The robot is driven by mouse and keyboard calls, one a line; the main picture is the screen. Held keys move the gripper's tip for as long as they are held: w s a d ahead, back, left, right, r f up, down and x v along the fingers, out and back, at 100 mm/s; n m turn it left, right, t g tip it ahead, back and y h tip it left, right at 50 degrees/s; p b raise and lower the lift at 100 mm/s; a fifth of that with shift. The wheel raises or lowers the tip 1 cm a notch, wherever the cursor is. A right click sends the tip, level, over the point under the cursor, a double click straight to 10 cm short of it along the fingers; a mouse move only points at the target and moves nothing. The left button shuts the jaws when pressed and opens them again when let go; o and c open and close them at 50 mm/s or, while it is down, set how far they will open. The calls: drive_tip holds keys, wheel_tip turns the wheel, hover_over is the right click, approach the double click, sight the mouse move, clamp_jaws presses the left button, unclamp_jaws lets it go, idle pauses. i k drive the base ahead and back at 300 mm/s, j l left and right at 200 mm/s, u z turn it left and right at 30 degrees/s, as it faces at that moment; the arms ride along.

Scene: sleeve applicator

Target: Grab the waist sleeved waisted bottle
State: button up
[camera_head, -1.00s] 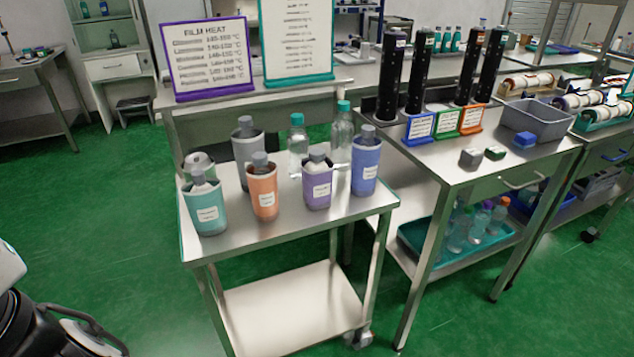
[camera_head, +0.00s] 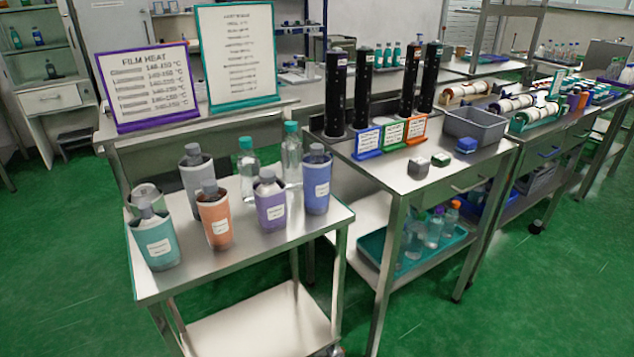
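Several sleeved bottles with grey caps stand upright on a steel cart (camera_head: 262,255). The front row has a teal-sleeved bottle (camera_head: 156,244), an orange-sleeved one (camera_head: 215,226), a purple-sleeved one (camera_head: 271,212) and, at right, a blue-sleeved one (camera_head: 317,195). A grey-sleeved bottle (camera_head: 197,178) stands behind the orange one. Another light bottle or cup (camera_head: 145,192) is partly hidden behind the teal one. Two clear bottles with teal caps (camera_head: 247,170) (camera_head: 291,158) stand at the back without sleeves. I cannot tell which sleeved bottle is the waisted one. My gripper is not in view.
A bench to the right carries black cylinders (camera_head: 363,88), a grey bin (camera_head: 474,127) and small blocks (camera_head: 418,167). A teal tray (camera_head: 372,248) with bottles is on its lower shelf. Two signs (camera_head: 146,85) (camera_head: 237,52) stand behind the cart. Green floor is clear at front left.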

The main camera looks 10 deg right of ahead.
sight(316, 164)
drive_tip(key=i+j+z, duration=0.4)
drive_tip(key=i, duration=0.2)
drive_tip(key=i+j+z, duration=0.35)
drive_tip(key=i+j, duration=0.2)
